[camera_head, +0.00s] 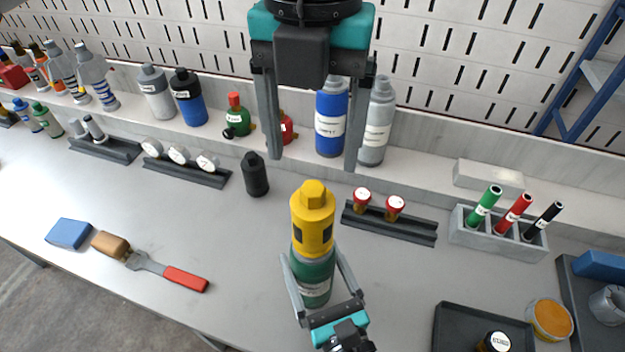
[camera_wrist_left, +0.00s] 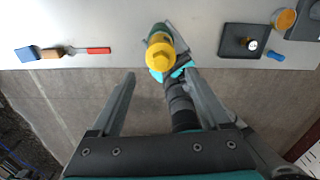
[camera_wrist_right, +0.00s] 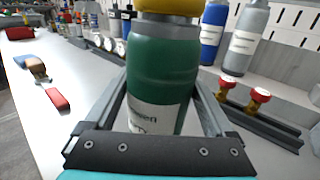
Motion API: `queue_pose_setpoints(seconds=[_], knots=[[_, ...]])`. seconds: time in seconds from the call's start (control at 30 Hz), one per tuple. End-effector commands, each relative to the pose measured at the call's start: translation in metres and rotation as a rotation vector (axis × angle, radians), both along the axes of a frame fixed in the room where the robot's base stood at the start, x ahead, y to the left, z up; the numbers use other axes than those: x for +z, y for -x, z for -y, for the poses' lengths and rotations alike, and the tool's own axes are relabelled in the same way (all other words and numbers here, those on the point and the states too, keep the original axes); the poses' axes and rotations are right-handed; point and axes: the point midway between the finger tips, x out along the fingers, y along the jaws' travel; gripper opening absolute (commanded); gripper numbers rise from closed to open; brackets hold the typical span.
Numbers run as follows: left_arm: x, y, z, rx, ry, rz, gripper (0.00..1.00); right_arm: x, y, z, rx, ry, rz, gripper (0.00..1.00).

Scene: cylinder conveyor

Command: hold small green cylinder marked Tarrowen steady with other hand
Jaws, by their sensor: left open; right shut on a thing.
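The green cylinder (camera_head: 314,284) stands upright on the table with a yellow top (camera_head: 312,218) that has a dark square patch. In the right wrist view the green body (camera_wrist_right: 163,72) fills the middle, and its white label is only partly readable. My right gripper (camera_head: 312,258) is shut on the green body, one finger on each side. In the left wrist view the yellow top (camera_wrist_left: 160,56) shows just beyond the open left fingers (camera_wrist_left: 160,76).
A black bottle (camera_head: 254,175) and a rack with two red-topped valves (camera_head: 390,222) stand behind the cylinder. A marker holder (camera_head: 497,240) and a dark tray (camera_head: 462,318) are to the right. A red-handled scraper (camera_head: 185,279) lies left. Bottles line the back shelf.

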Motion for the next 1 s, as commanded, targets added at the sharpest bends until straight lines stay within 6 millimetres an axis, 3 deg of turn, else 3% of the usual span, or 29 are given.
queue_pose_setpoints(seconds=[0.17, 0.37, 0.8, 1.0], knots=[[-0.023, 0.001, 0.000, -0.044, 0.002, -0.004, 1.00, 0.000, 0.000, 0.000, -0.001, 0.001, 0.000, 0.22], [-0.045, 0.001, 0.000, -0.052, 0.002, -0.002, 1.00, 0.000, 0.000, 0.000, -0.001, 0.001, 0.000, 0.22], [-0.124, 0.002, 0.000, -0.051, 0.003, -0.003, 1.00, 0.000, 0.000, 0.000, -0.001, 0.001, 0.000, 0.22], [-0.142, 0.001, 0.000, -0.050, 0.002, 0.000, 1.00, 0.000, 0.000, 0.000, -0.001, 0.001, 0.000, 0.22]])
